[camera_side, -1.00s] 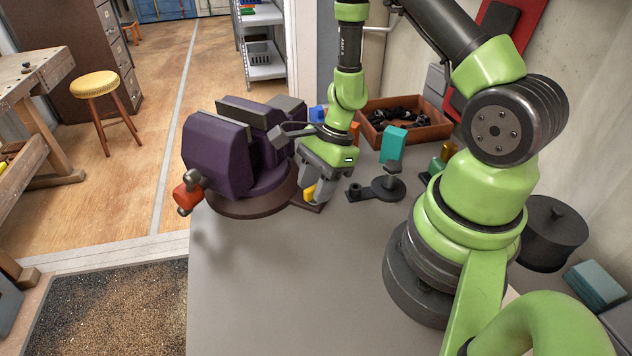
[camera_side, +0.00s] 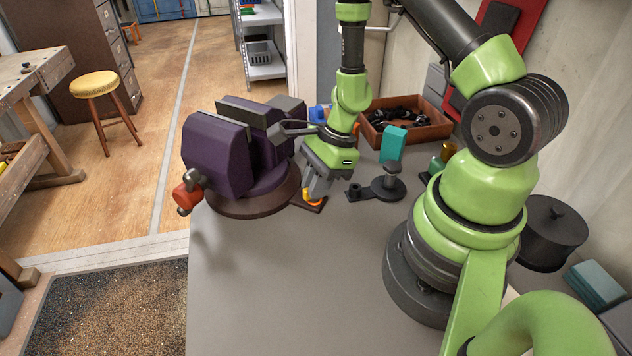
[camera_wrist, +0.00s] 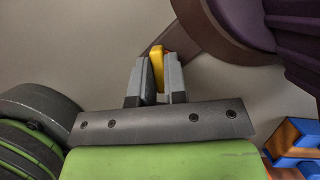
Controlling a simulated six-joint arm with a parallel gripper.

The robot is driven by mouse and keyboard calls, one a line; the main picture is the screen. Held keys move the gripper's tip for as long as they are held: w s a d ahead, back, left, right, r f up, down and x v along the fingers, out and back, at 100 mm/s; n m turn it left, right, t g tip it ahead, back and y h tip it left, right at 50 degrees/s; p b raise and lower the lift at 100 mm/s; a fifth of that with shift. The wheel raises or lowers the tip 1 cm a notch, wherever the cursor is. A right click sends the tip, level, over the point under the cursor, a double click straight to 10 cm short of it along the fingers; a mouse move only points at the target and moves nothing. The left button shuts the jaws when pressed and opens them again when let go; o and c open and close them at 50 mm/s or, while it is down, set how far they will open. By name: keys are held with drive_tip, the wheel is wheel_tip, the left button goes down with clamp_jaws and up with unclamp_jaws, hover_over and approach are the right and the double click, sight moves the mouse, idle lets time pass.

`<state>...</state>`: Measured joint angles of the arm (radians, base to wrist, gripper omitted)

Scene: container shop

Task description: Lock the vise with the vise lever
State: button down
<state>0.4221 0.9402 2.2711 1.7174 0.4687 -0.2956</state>
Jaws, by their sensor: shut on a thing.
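The purple vise (camera_side: 215,155) stands on a round dark brown base (camera_side: 240,207) at the table's left edge. A dark flat arm (camera_side: 312,208) sticks out from the base to the right, with the yellow-orange lever handle (camera_side: 309,200) on its end. My gripper (camera_side: 317,192) points down at the handle, right of the vise. In the wrist view, my gripper (camera_wrist: 157,78) has its two grey fingers shut on the yellow handle (camera_wrist: 157,66). The dark arm (camera_wrist: 185,38) runs from there to the round base (camera_wrist: 235,45). The handle's lower part is hidden by the fingers.
A dark disc with a knob (camera_side: 388,190) stands close to the right of my gripper. A teal block (camera_side: 393,144) and a wooden box of dark parts (camera_side: 425,130) are behind it. Blue and orange blocks (camera_wrist: 298,140) show in the wrist view. The front tabletop (camera_side: 290,280) is clear.

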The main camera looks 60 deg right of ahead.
drive_tip(key=c, duration=1.2)
unclamp_jaws()
drive_tip(key=shift+o, duration=0.2)
drive_tip(key=v, duration=1)
drive_tip(key=a+r+n+t+h, duration=0.1)
drive_tip(key=a+r+n, duration=0.2)
drive_tip(key=r+n, duration=0.25)
drive_tip(key=a+r+n+t, duration=0.1)
drive_tip(key=a+r+n, duration=0.2)
drive_tip(key=r+n, duration=0.25)
drive_tip(key=s+a+r+n+t, duration=0.3)
drive_tip(key=s+a+r+n, duration=0.1)
drive_tip(key=s+r+n, duration=0.4)
drive_tip(key=shift+r+n+h, duration=0.15)
drive_tip(key=shift+n+h, duration=0.25)
drive_tip(key=shift+n, duration=0.1)
